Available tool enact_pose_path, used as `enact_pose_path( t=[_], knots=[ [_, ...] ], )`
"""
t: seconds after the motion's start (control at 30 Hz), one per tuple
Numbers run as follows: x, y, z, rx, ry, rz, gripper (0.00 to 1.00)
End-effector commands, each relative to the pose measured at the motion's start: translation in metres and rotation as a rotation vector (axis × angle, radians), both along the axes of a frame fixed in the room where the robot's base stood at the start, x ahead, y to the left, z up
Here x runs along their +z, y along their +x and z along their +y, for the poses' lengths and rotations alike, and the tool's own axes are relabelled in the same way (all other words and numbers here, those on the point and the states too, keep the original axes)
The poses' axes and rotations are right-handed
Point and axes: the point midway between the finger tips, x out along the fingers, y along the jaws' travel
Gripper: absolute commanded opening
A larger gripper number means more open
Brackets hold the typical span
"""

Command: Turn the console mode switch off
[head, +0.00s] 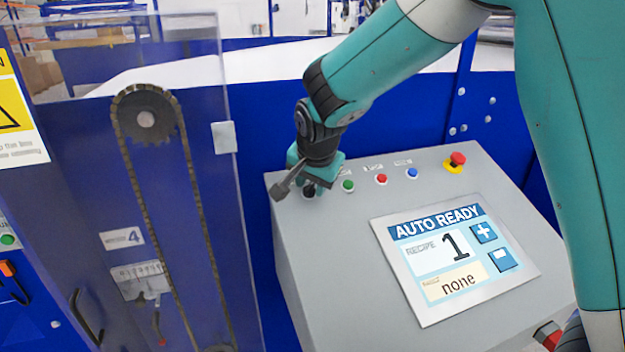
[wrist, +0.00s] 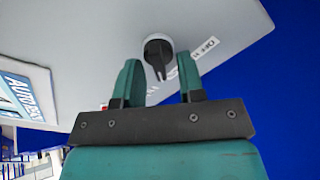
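The console mode switch (wrist: 158,56) is a black rotary knob on the top left of the grey console (head: 330,240). In the head view my gripper hides most of it; a dark part (head: 309,190) shows just below the fingers. My gripper (wrist: 160,64) is open, with one teal finger on each side of the knob in the wrist view. It also shows at the console's back left corner in the head view (head: 306,182). I cannot tell whether the fingers touch the knob. The console screen (head: 455,255) reads AUTO READY, recipe 1, none.
Green (head: 348,186), red (head: 381,179) and blue (head: 412,173) buttons line the console right of the switch. A red emergency stop (head: 457,160) on yellow sits at the back right. A clear guard panel (head: 150,200) with a chain drive stands to the left.

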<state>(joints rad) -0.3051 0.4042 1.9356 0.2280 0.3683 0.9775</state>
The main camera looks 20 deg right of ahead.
Motion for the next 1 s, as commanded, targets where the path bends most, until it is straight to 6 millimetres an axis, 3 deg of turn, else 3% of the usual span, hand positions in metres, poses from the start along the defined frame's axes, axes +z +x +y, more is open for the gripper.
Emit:
enact_pose_path(
  t=[0.07,0.2,0.23,0.63,1.0],
  knots=[
    [0.0002,0.0000,0.0001,0.000,0.000,0.000,0.36],
    [0.0004,-0.0001,0.0001,0.000,0.000,0.000,0.06],
    [0.0004,-0.0001,0.0000,0.000,0.000,0.000,0.05],
    [-0.0001,0.0002,0.0004,0.067,-0.027,-0.001,0.05],
    [-0.0003,0.0013,0.0022,0.338,-0.137,-0.001,0.05]
  ],
)
